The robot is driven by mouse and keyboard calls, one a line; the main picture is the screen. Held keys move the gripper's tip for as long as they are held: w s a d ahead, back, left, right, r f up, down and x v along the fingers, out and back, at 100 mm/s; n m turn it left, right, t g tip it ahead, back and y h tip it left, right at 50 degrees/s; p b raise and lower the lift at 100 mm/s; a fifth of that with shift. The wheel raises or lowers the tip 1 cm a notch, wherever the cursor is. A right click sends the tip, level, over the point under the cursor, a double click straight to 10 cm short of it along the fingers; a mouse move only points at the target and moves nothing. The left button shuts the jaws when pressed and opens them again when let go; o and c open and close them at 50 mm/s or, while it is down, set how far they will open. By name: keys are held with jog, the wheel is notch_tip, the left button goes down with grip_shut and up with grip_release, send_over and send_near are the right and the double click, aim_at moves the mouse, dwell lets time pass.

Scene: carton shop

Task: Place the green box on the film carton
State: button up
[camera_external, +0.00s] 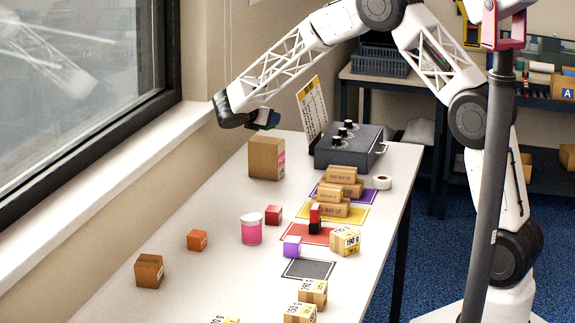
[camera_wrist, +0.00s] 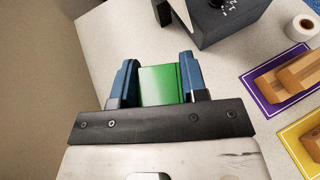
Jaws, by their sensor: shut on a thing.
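A green box (camera_wrist: 163,86) sits between the two blue fingers of my gripper (camera_wrist: 158,72) in the wrist view, with a finger against each side. In the external view my gripper (camera_external: 264,120) is over the far left part of the table, above a large brown carton (camera_external: 266,158) with a pink label. There is a gap between the gripper and the carton top. The label is too small to read, so I cannot tell for sure that this is the film carton. The wrist view does not show this carton.
A dark control box (camera_external: 348,147) with knobs and an upright sign (camera_external: 312,108) stand right of the carton. A tape roll (camera_external: 382,182) and stacked wooden blocks (camera_external: 340,190) lie further right. A pink jar (camera_external: 251,229) and small boxes stand nearer. A window sill borders the left.

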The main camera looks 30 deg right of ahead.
aim_at(268, 128)
dwell(0.4)
jog(key=shift+f, duration=1.7)
jog(key=shift+f, duration=0.15)
jog(key=o, duration=0.9)
